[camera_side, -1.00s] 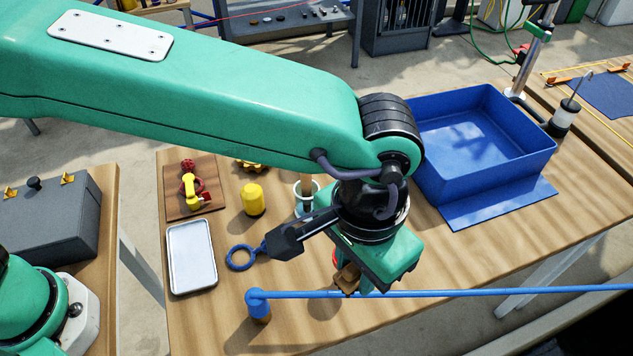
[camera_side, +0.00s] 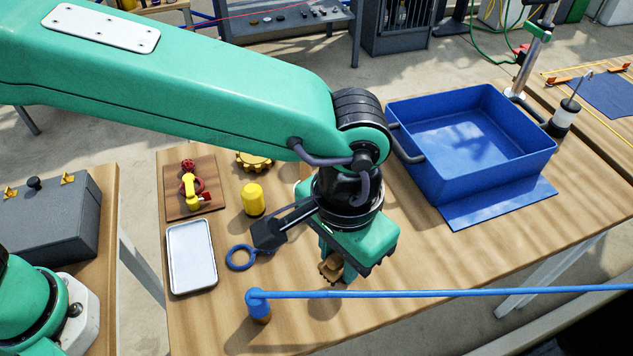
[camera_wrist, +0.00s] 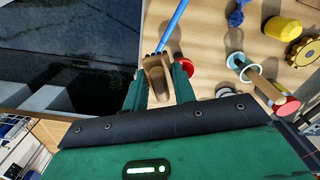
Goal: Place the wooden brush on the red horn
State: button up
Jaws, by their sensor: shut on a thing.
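My gripper (camera_wrist: 159,88) is shut on the wooden brush (camera_wrist: 157,76), which sits between its two green fingers in the wrist view. In the side view the brush (camera_side: 331,267) shows as a small brown piece under the gripper, above the table. A round red thing (camera_wrist: 184,65), which looks like part of the red horn, lies just beyond the right finger in the wrist view. The finger partly hides it, and I cannot tell its full shape. In the side view my gripper and arm hide it.
A long blue bar (camera_side: 430,293) runs across the table front. A blue bin (camera_side: 475,180) stands right. A metal tray (camera_side: 190,257), yellow cylinder (camera_side: 253,200) and blue ring (camera_side: 240,258) lie left. A wooden-handled piece with a red end (camera_wrist: 285,105) is right in the wrist view.

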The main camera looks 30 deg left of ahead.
jog(key=w+f, duration=0.1)
jog(key=w, duration=0.1)
jog(key=w+f, duration=0.2)
jog(key=w+a+f, duration=0.1)
jog(key=w, duration=0.2)
jog(key=shift+w+f, duration=0.1)
jog(key=shift+f, duration=2.05)
jog(key=shift+f, duration=0.2)
jog(key=o, duration=1)
jog(key=shift+r, duration=0.15)
notch_tip(320, 180, up, 12)
jog(key=shift+r, duration=0.1)
